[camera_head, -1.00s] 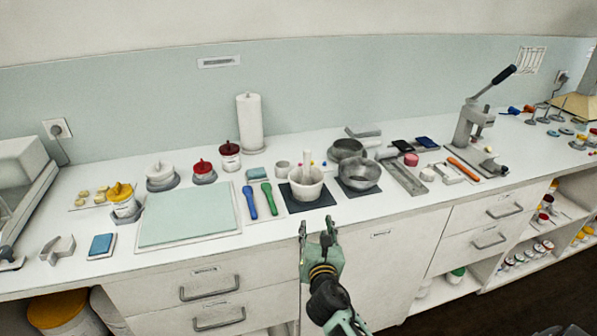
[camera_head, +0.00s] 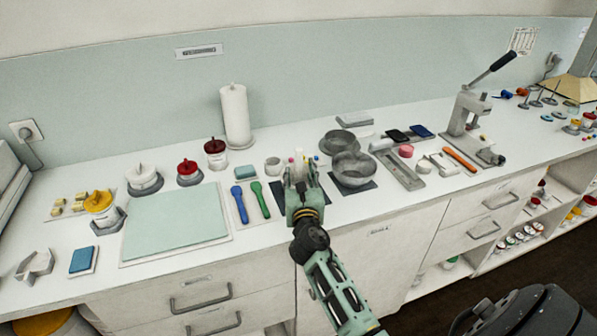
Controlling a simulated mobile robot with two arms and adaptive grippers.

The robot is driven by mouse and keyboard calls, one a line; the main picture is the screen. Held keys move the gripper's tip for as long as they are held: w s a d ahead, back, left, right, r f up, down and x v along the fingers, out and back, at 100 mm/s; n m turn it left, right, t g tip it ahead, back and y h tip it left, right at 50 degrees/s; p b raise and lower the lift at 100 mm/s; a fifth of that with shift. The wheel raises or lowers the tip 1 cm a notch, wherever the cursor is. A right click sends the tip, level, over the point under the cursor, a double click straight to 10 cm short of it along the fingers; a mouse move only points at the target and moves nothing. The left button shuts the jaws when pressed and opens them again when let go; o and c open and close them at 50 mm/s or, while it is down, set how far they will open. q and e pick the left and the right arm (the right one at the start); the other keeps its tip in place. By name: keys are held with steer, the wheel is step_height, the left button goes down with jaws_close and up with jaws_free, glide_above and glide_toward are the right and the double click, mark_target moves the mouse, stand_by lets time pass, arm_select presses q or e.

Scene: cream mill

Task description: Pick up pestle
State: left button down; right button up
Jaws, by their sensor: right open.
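The white pestle (camera_head: 299,157) stands upright, and its upper end shows between the fingers of my right gripper (camera_head: 300,172). The gripper is open, with one finger to either side of the pestle in the picture. I cannot tell whether they touch it. The white mortar that the pestle stands in is almost wholly hidden behind the gripper. Part of the dark mat (camera_head: 278,194) under it shows to the left. My left gripper is not in view.
Metal bowls (camera_head: 354,170) stand close on the right of the gripper. Blue and green spatulas (camera_head: 261,199) lie on the left, beside a pale green mat (camera_head: 175,221). A white roll (camera_head: 235,115) and red-lidded jars (camera_head: 215,154) stand behind. A lever press (camera_head: 468,125) is at right.

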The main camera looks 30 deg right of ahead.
mark_target(299, 165)
steer(key=shift+x, duration=0.8)
steer(key=x, duration=0.5)
steer(key=shift+s+d+f, duration=0.1)
steer(key=shift+f, duration=0.2)
steer(key=shift+s+r, duration=0.1)
steer(key=shift+c, duration=0.7)
jaws_close()
